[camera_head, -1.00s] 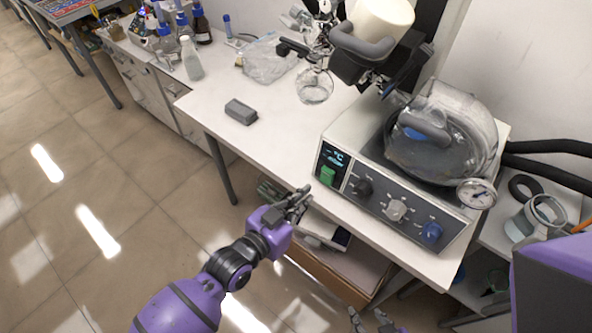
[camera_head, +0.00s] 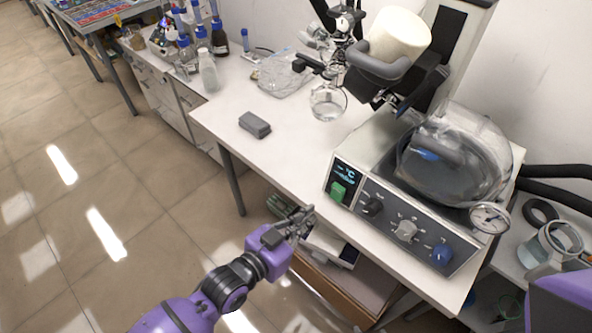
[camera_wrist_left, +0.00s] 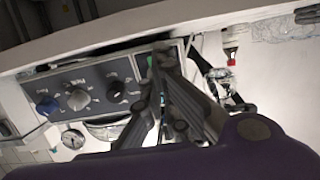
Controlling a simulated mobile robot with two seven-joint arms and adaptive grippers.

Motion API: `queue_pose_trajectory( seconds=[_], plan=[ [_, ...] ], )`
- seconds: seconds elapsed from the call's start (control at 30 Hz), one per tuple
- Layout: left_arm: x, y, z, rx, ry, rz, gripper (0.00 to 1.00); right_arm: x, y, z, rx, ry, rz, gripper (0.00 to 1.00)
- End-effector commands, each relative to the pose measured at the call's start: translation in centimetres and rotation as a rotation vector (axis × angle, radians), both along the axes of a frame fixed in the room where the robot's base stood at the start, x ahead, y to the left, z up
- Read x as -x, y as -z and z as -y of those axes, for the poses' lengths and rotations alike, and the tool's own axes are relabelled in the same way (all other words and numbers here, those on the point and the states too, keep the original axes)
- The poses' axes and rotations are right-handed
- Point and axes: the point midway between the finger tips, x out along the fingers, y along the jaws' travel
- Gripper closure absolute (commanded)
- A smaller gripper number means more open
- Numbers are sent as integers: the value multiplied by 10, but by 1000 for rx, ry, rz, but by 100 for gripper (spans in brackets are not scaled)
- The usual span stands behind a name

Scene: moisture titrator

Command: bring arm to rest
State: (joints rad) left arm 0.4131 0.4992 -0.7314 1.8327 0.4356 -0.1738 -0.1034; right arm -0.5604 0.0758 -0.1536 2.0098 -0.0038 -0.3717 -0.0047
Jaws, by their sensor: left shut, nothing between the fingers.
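My left arm comes in from the bottom in the head view, and its left gripper (camera_head: 302,220) hangs in front of the table's front edge, below the tabletop. The gripper is shut and empty. It also shows in the left wrist view (camera_wrist_left: 163,52), with the instrument's control panel behind it. My right gripper does not show now; only a purple part of my body is at the lower right. The instrument (camera_head: 400,215) with its dark panel, lit display and several knobs stands on the white table (camera_head: 215,115), apart from my gripper.
A grey block (camera_head: 254,125) and a clear plastic bag (camera_head: 283,75) lie on the table. A round flask (camera_head: 328,103) hangs beside the instrument. Bottles (camera_head: 207,70) stand at the back left. A shelf (camera_head: 345,285) is under the table. The floor at left is clear.

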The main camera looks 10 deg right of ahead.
Motion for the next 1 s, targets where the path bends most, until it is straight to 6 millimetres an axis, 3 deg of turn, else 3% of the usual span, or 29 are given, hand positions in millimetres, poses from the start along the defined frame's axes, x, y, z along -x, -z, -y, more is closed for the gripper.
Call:
queue_pose_trajectory(
  seconds=[0.23,0.3,0.43,0.57,0.67,0.77,0.9,1.0],
  plan=[
    [0,3,-1,-13,-1,-8,100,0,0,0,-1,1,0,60],
    [-10,-3,-6,-34,-20,13,100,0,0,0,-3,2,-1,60],
    [-12,-3,-37,-58,-134,-18,100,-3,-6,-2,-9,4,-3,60],
    [4,10,-83,-86,-280,-88,100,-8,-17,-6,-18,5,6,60],
    [29,25,-128,-117,-409,-163,100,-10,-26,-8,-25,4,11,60],
    [67,43,-178,-158,-542,-249,100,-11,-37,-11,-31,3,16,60],
    [134,64,-240,-215,-708,-368,100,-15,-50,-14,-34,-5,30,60],
    [180,74,-270,-243,-788,-437,100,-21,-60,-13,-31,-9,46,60]
  ],
)
